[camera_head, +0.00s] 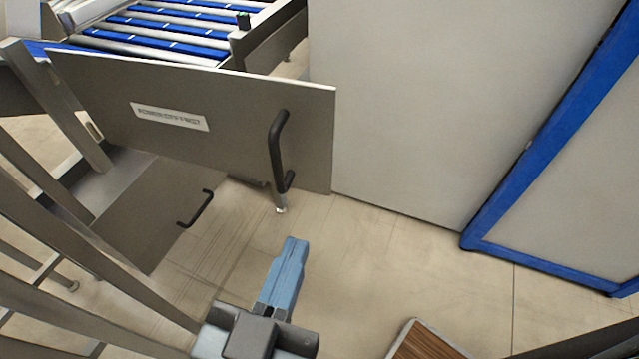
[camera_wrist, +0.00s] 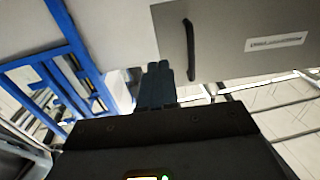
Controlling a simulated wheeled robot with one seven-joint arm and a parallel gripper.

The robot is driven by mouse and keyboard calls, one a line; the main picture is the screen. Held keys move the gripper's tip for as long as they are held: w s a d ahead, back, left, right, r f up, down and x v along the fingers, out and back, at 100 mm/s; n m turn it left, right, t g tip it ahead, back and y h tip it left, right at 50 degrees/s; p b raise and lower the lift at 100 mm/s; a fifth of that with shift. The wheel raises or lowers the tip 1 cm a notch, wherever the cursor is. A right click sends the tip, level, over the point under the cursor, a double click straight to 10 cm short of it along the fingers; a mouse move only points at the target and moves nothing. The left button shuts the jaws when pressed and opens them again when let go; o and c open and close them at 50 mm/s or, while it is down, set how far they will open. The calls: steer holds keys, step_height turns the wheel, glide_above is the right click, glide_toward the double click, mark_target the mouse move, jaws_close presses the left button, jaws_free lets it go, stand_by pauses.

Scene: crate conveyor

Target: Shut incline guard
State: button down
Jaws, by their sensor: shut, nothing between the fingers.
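The incline guard looks to be the grey panel (camera_head: 225,130) with a white label and a black bar handle (camera_head: 278,150) near its right edge. It stands swung out from the conveyor frame, at an angle to it. The panel (camera_wrist: 230,62) and its handle (camera_wrist: 188,50) also show in the wrist view. My gripper (camera_head: 290,250) is below the panel in the head view, apart from the handle, its blue fingers together and empty. In the wrist view my gripper (camera_wrist: 157,72) points toward the panel, left of and below the handle.
A second grey panel with a black handle (camera_head: 197,207) sits lower left among the metal frame posts (camera_head: 60,215). The blue roller conveyor (camera_head: 165,35) is behind. A large pale panel (camera_head: 430,90) and a blue frame (camera_head: 540,130) stand at right. Floor (camera_head: 400,250) is clear between.

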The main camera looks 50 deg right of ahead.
mark_target(326, 171)
steer(key=p+x, duration=0.2)
steer(key=x, duration=0.8)
steer(key=shift+d, duration=0.1)
